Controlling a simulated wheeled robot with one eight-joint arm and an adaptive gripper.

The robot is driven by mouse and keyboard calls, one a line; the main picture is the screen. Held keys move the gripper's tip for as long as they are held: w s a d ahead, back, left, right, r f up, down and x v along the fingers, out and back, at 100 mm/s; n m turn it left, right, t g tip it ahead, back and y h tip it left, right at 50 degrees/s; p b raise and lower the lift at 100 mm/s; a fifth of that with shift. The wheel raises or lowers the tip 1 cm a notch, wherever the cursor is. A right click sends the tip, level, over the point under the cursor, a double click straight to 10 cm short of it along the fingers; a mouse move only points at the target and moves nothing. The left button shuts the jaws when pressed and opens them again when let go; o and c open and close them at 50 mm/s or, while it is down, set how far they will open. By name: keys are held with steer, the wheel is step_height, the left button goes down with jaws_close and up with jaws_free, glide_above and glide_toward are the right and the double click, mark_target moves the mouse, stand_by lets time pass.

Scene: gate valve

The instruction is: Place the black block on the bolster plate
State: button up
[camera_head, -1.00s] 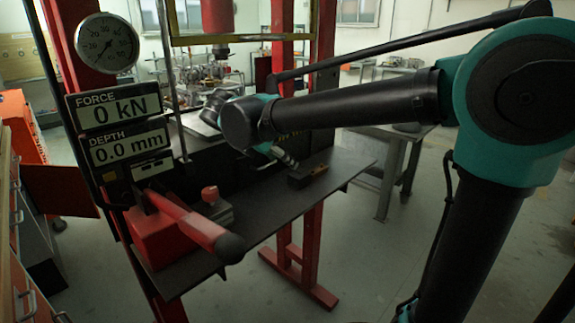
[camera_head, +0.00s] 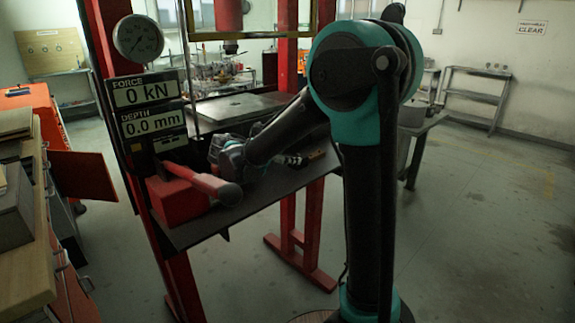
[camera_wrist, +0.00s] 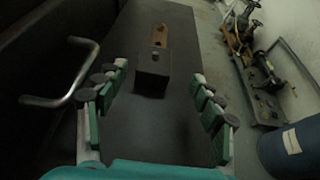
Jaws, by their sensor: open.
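The black block (camera_wrist: 153,72) rests on the dark shelf (camera_wrist: 145,125) in the wrist view, with a brown piece with a hole (camera_wrist: 160,36) just behind it. My gripper (camera_wrist: 161,74) is open, one row of finger pads on each side, with the block centred between or just beyond the fingertips; I cannot tell which. Gaps show on both sides of the block. In the head view my gripper (camera_head: 296,160) is low over the shelf, partly hidden by my arm; the block there is mostly hidden. The flat dark plate with a hole, apparently the bolster plate (camera_head: 235,106), lies bare inside the press frame.
A red pump with a red-handled lever (camera_head: 200,182) stands on the shelf's left part. Red press posts (camera_head: 288,215) and the force and depth displays (camera_head: 148,105) stand close by. A metal bar handle (camera_wrist: 75,85) is left of the gripper in the wrist view.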

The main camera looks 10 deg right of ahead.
mark_target(297, 156)
steer(key=x, duration=0.7)
steer(key=shift+w+a, duration=0.1)
steer(key=shift+w, duration=0.25)
jaws_close()
